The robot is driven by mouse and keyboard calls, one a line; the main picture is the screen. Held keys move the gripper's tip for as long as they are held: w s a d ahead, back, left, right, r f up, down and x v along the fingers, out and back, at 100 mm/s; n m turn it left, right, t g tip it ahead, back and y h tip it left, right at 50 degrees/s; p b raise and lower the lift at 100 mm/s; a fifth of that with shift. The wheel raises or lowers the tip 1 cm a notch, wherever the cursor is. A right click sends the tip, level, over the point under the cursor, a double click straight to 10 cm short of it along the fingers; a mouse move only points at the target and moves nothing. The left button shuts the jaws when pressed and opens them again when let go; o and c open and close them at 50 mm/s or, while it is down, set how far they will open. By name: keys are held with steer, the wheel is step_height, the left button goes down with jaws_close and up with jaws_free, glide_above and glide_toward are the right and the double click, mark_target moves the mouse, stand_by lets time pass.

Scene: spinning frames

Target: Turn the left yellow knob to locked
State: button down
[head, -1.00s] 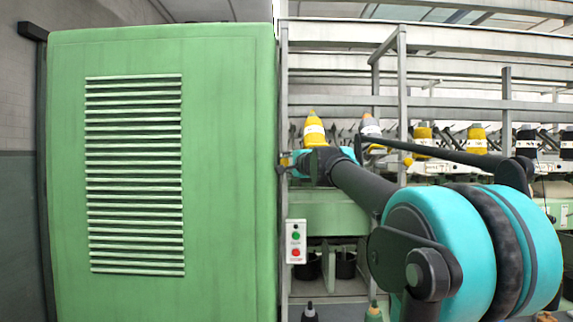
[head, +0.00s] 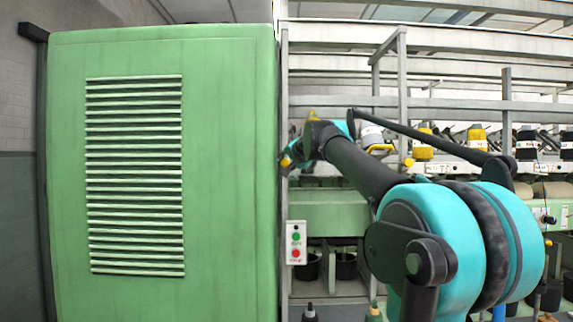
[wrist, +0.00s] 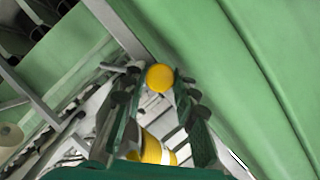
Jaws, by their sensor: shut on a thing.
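The left yellow knob (wrist: 159,78) shows in the wrist view as a round yellow end between the tips of my gripper (wrist: 157,85). The two dark green fingers are shut on it, one on each side. In the head view my gripper (head: 291,158) is at the right edge of the green cabinet, with a small yellow patch (head: 286,161) at its tip. The knob's pointing direction and any marking for locked are not readable. Another small yellow piece (head: 408,162) shows further right, beside my arm.
A big green cabinet (head: 230,180) with a louvred vent stands left, close beside my gripper. A small panel with green and red buttons (head: 296,242) is below. A yellow bobbin with a white band (wrist: 152,150) is near my fingers in the wrist view. Grey frame posts stand behind my arm.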

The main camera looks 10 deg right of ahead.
steer(key=shift+n, duration=0.4)
steer(key=shift+h, duration=0.3)
steer(key=c, duration=1.2)
jaws_free()
steer(key=shift+s, duration=0.1)
steer(key=shift+v, duration=3.9)
steer(key=shift+r, duration=0.15)
